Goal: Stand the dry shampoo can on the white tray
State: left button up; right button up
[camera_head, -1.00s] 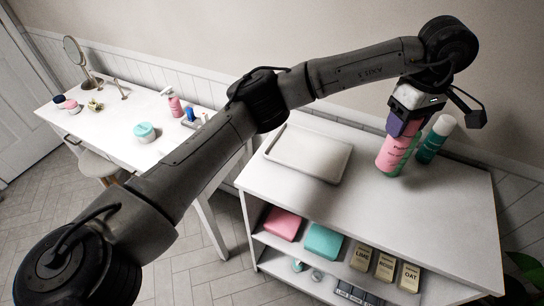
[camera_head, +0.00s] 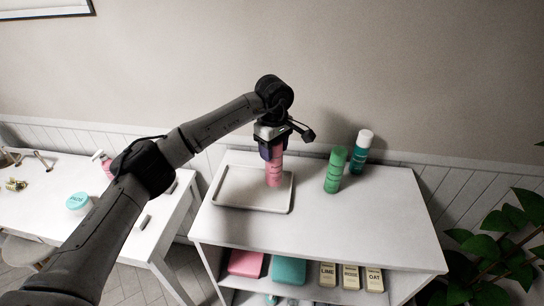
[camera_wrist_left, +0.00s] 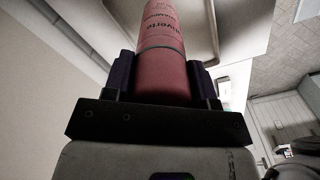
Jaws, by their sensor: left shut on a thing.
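The pink can (camera_head: 274,170), taken as the dry shampoo can from its partly readable lettering, is upright in my left gripper (camera_head: 270,152). The fingers are shut around its upper part. The can is over the right half of the white tray (camera_head: 240,207), inside its rim. I cannot tell whether its base touches the tray floor. In the left wrist view the pink can (camera_wrist_left: 163,60) sits between both fingers (camera_wrist_left: 165,82), and its far end is cut off by the frame. My right gripper is not in view.
A green can (camera_head: 335,170) and a teal bottle with a white cap (camera_head: 361,152) stand on the white cabinet (camera_head: 385,215) right of the tray. The cabinet top's front right is clear. Boxes fill the shelf below. A white table (camera_head: 125,225) stands at left.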

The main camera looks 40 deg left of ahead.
pick_arm(q)
jog(key=shift+a+f, duration=0.15)
jog(key=shift+a, duration=0.05)
notch_tip(320, 180, down, 3)
jog(key=shift+f+p, duration=0.2)
jog(key=shift+p, duration=0.65)
jog(key=shift+f, duration=0.25)
jog(key=shift+f, duration=0.15)
jog(key=o, duration=1.3)
